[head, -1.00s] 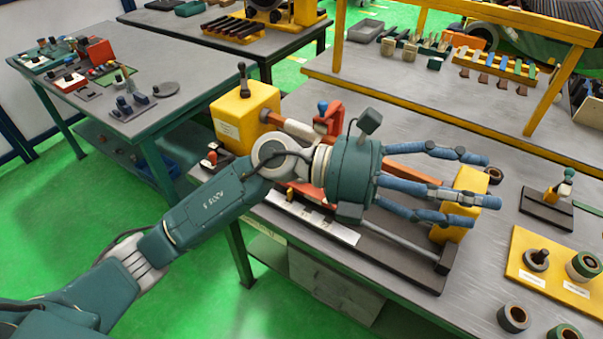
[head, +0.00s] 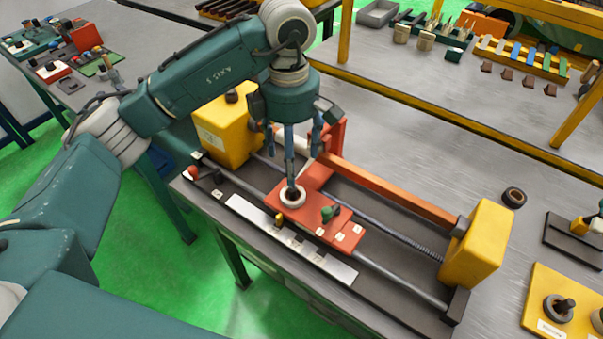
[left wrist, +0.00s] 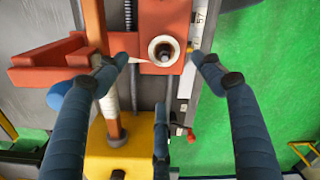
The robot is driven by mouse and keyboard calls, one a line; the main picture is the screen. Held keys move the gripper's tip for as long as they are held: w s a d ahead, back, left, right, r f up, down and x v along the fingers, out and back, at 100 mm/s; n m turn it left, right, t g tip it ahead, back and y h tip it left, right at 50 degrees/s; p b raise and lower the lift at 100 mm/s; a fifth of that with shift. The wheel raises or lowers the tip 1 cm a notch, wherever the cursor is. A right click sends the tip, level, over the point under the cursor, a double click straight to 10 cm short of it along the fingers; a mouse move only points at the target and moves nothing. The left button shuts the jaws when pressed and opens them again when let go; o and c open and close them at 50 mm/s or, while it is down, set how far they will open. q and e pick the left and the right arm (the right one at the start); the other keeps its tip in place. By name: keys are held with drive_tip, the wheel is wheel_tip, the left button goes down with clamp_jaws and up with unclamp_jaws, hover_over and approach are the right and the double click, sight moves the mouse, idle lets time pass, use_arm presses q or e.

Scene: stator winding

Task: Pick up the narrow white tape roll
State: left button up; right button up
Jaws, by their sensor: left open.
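The narrow white tape roll (head: 292,197) is a pale ring with a dark peg end in its middle. It lies on the red carriage (head: 325,222) of the winding bench. It also shows in the left wrist view (left wrist: 152,50). My left gripper (head: 291,168) points down over the roll, with its blue fingers spread. In the left wrist view, two fingertips of the gripper (left wrist: 160,75) are on either side of the roll and a third is below it. Contact cannot be told. My right gripper is not in view.
Yellow end blocks (head: 478,245) stand at both ends of the bench, joined by an orange bar (head: 390,190) and metal rods. A small green-topped knob (head: 330,213) sits on the carriage near the roll. A dark roll (head: 514,197) lies on the grey table at right.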

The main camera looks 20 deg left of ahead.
sight(293, 190)
use_arm(q)
drive_tip(key=f+p, duration=0.1)
drive_tip(key=f, duration=0.1)
drive_tip(key=s+f, duration=0.1)
drive_tip(key=f, duration=0.1)
drive_tip(key=shift+s+a+f+p, duration=0.1)
drive_tip(key=shift+f+p, duration=0.25)
drive_tip(key=shift+p, duration=0.05)
drive_tip(key=f+p, duration=0.2)
drive_tip(key=f, duration=0.2)
drive_tip(key=shift+d+f+p, duration=0.1)
drive_tip(key=shift+d+p, duration=0.15)
drive_tip(key=shift+p, duration=0.15)
drive_tip(key=shift+f, duration=0.55)
drive_tip(key=c, duration=1.2)
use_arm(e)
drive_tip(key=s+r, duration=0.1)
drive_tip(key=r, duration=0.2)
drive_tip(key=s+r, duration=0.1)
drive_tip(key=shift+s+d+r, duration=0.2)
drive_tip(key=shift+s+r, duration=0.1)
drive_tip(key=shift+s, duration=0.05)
